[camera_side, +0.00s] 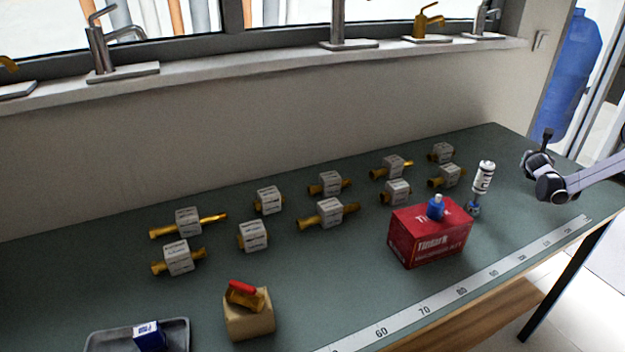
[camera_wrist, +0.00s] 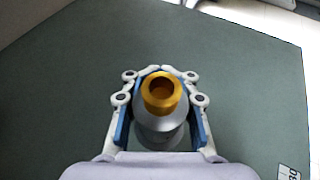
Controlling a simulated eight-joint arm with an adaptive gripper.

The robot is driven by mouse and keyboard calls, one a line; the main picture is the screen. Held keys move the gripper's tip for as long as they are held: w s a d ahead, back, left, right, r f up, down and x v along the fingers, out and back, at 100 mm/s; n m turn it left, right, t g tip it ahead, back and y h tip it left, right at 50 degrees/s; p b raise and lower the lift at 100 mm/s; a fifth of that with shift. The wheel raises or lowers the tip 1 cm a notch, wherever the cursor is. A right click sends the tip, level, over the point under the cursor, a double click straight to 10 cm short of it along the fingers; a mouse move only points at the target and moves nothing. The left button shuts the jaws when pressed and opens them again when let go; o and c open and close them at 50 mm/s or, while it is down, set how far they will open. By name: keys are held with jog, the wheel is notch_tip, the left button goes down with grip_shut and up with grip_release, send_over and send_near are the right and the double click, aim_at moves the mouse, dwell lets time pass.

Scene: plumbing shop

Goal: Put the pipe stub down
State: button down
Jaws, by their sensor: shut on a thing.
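The brass pipe stub (camera_wrist: 160,104) stands between my fingers in the wrist view, its open round end towards the camera. My gripper (camera_wrist: 160,80) is shut on it, with a blue-lined finger on each side. A grey, rounded shape (camera_wrist: 160,128) shows just below the brass; I cannot tell whether it belongs to the stub. Green tabletop lies behind, but the gap between stub and table is unclear. In the side view my arm comes in from the right, and the held stub cannot be made out there.
Several brass fittings with white tags (camera_side: 330,212) stand in rows on the green bench (camera_side: 345,275). A ruler strip (camera_side: 440,300) runs along the front.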

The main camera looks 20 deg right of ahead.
aim_at(525, 180)
jog(key=shift+w+a+f, duration=0.1)
jog(key=shift+w+f, duration=0.25)
jog(key=shift+w, duration=0.1)
jog(key=shift+f, duration=1.9)
jog(key=shift+f, duration=0.15)
jog(key=c, duration=1)
grip_release()
jog(key=shift+r, duration=0.2)
jog(key=v, duration=1.2)
